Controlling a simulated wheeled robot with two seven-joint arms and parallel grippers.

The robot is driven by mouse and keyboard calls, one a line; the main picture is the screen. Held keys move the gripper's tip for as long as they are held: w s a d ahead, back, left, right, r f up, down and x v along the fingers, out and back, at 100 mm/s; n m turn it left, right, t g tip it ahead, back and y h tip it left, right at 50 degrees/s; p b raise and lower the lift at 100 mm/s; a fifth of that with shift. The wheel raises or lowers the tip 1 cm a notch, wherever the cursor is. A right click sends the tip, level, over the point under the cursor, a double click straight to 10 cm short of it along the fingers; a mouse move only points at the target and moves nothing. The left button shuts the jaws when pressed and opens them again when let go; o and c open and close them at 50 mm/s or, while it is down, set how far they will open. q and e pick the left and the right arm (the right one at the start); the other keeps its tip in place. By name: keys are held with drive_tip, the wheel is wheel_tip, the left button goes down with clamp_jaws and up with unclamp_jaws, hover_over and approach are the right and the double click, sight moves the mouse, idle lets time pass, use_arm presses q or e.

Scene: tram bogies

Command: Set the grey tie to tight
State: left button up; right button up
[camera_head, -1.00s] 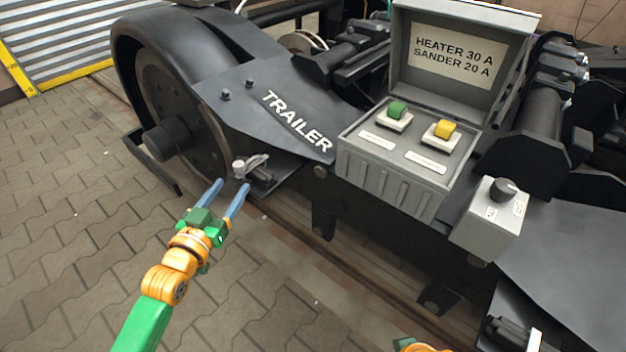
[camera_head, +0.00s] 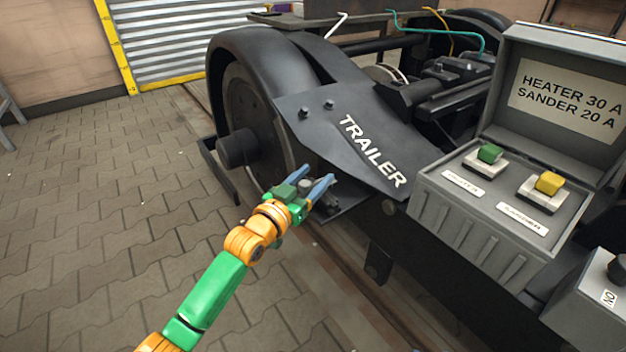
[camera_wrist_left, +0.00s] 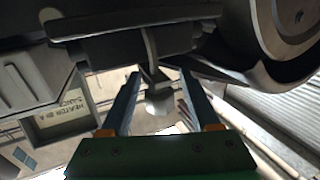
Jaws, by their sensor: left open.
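A small pale grey piece (camera_wrist_left: 158,102), which looks like the grey tie, shows in the left wrist view beneath a dark bracket, in the gap between my two fingers. In the head view it is mostly hidden by my left gripper (camera_head: 318,174), which is at the small plate below the TRAILER panel (camera_head: 365,150). My left gripper is open, with its blue fingers apart; it also shows in the left wrist view (camera_wrist_left: 161,76). I cannot tell whether the fingers touch the grey piece, or which setting it is at. My right gripper is out of view.
A black wheel (camera_head: 240,100) stands left of the panel. On the right is an open grey box (camera_head: 475,238) with a green switch (camera_head: 489,153) and a yellow switch (camera_head: 549,183). A smaller box with a dark knob (camera_head: 618,268) is beside it.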

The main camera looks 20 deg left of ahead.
use_arm(q)
clamp_jaws()
idle(1.5)
